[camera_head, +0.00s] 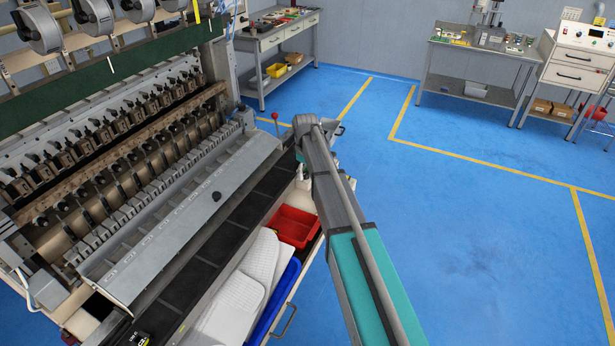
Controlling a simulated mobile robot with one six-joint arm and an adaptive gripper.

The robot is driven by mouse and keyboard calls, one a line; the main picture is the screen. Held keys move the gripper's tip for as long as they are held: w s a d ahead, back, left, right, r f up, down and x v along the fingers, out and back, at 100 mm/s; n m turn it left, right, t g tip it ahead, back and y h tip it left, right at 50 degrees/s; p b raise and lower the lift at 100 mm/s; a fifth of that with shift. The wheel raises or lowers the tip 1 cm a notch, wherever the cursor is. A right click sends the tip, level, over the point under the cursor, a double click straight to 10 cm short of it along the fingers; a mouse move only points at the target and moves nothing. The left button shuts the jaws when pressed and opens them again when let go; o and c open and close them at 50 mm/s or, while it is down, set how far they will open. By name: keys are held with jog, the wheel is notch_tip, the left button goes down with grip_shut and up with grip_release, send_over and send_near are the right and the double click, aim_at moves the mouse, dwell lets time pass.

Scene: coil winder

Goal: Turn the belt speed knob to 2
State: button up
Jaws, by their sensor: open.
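I cannot make out a belt speed knob or its number scale in this view. The coil winder (195,215) fills the left side, with a long sloping grey cover in front of its row of winding units. A small round black knob (217,196) sits on that cover; I see no speed markings by it. A red ball-topped lever (275,117) stands at the machine's far end. My grey and teal arm reaches up from the bottom right to beside that end. My gripper does not show; the arm and the machine may hide it.
Workbenches (472,62) stand by the back wall, with a control cabinet (580,60) at the right. The blue floor (470,210) right of my arm is clear.

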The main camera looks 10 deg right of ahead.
jog(key=shift+f, duration=0.25)
grip_shut()
jog(key=shift+d, duration=0.25)
jog(key=shift+a, duration=0.2)
